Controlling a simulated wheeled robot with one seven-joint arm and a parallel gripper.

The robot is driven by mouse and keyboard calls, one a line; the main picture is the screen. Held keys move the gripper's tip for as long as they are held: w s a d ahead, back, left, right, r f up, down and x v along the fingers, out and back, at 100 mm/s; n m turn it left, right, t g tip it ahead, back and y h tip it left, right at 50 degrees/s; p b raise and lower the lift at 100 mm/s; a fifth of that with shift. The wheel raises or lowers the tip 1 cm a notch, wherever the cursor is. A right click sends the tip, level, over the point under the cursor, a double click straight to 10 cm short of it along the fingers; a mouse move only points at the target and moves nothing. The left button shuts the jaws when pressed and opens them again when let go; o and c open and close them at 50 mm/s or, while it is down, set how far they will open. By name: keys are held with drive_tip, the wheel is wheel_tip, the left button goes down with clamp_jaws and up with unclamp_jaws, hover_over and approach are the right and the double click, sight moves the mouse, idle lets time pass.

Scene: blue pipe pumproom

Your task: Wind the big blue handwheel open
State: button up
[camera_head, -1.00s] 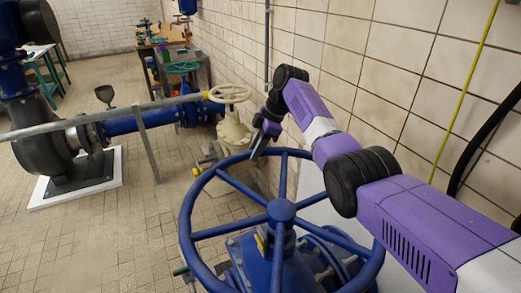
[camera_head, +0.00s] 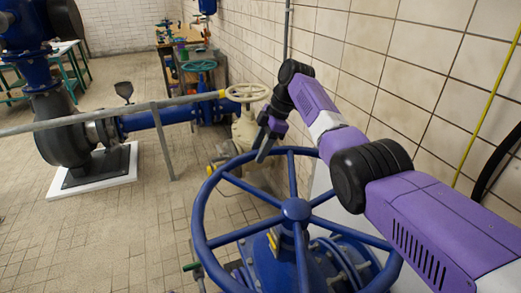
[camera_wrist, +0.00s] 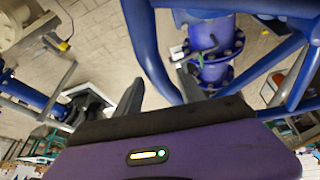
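The big blue handwheel (camera_head: 296,210) fills the lower middle of the head view, its hub and spokes tilted toward me. My gripper (camera_head: 263,152) hangs over its far rim, left of the far spoke. In the wrist view the two fingers of my gripper (camera_wrist: 160,75) stand apart, and the blue rim of the handwheel (camera_wrist: 150,45) runs up between them. A gap shows beside the left finger. I cannot tell how deep the rim sits between the fingers or whether they touch it.
A smaller cream handwheel (camera_head: 247,92) on a cream valve stands just beyond. A grey rail (camera_head: 130,120) crosses the left side. The tiled wall (camera_head: 400,70) lies close along the right. A workbench (camera_head: 185,62) is at the back. Tiled floor (camera_head: 110,225) is open at the left.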

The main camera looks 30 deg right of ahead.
drive_tip(key=shift+d, duration=0.1)
drive_tip(key=shift+s+d+r, duration=0.1)
drive_tip(key=shift+d+r, duration=0.1)
drive_tip(key=shift+r, duration=0.15)
drive_tip(key=shift+b+v, duration=0.7)
drive_tip(key=shift+v, duration=2.75)
drive_tip(key=shift+a, duration=0.15)
